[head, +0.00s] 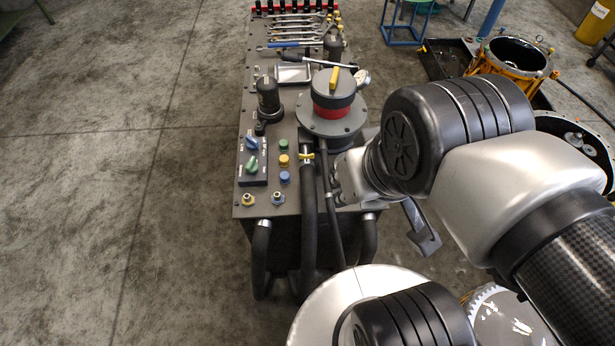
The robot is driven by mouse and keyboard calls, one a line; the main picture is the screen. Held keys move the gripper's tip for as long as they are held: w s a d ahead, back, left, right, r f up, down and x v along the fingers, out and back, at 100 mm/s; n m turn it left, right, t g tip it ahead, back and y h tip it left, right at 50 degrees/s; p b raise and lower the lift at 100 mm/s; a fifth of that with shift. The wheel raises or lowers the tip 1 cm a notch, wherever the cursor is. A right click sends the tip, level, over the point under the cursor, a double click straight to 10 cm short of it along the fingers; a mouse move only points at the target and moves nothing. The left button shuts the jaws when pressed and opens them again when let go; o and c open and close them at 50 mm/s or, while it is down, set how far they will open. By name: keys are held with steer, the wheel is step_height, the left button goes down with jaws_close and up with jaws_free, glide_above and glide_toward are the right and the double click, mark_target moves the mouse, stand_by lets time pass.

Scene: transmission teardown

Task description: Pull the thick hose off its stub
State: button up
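A thick black hose (308,215) runs from below the round housing (331,118) down over the near edge of the bench. My gripper (338,188) is just right of the two hoses, mostly hidden behind my wrist. I cannot tell whether its fingers are open or touch a hose.
More black hoses (261,245) hang at the front of the bench (242,200). A black cylinder (268,98), coloured knobs (252,145) and buttons (284,160) stand left of the hose. Wrenches (295,25) lie at the back. The floor at left is clear.

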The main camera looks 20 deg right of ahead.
steer(key=shift+o, duration=0.5)
steer(key=shift+o, duration=0.6)
steer(key=shift+w, duration=0.1)
steer(key=shift+o, duration=0.7)
steer(key=shift+w+a+r, duration=0.1)
steer(key=shift+w+r, duration=0.05)
steer(key=shift+w, duration=0.15)
steer(key=shift+o, duration=0.4)
steer(key=w+a+g+h, duration=0.1)
steer(key=w+g, duration=0.2)
steer(key=w, duration=0.4)
steer(key=shift+a+f+m+p, duration=0.2)
steer(key=shift+a+m+p, duration=0.15)
steer(key=shift+m, duration=0.05)
steer(key=m+g+h+p, duration=0.1)
steer(key=g+h, duration=0.2)
steer(key=h, duration=0.3)
glide_above(304, 186)
steer(key=w+a, duration=0.2)
steer(key=a, duration=0.7)
step_height(304, 186, down, 16)
steer(key=b+x, duration=0.1)
steer(key=x, duration=0.4)
steer(key=b+x, duration=0.1)
steer(key=x, duration=0.5)
steer(key=b+x, duration=0.1)
steer(key=x, duration=0.5)
steer(key=shift+s+a+f+b, duration=0.15)
steer(key=shift+a+b, duration=0.1)
steer(key=shift+b, duration=0.1)
